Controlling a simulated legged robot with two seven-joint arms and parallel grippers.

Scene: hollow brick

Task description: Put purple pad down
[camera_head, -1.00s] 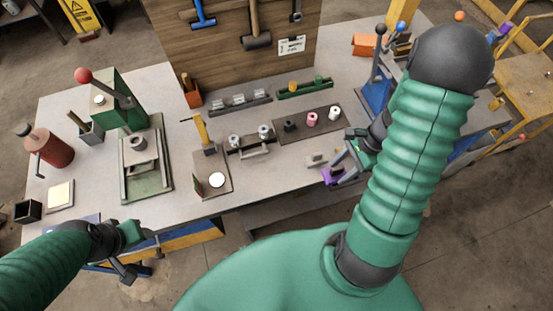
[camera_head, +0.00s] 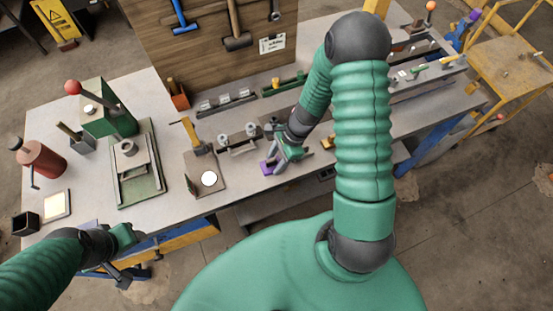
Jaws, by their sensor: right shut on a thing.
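The purple pad (camera_head: 266,168) is in the tips of my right gripper (camera_head: 273,160), low at the front of the grey workbench. The gripper is shut on it. I cannot tell whether the pad touches the bench top. The gripper and arm hide part of the pad and the bench behind it. My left gripper (camera_head: 132,254) is at the lower left, in front of the bench edge, with its fingers apart and nothing between them.
The workbench (camera_head: 232,201) has a plate with a white disc (camera_head: 209,178) left of the pad. A green press (camera_head: 105,110), a fixture (camera_head: 136,175) and a red canister (camera_head: 41,158) stand farther left. A tool board (camera_head: 205,60) rises behind. Bare bench lies near the front edge.

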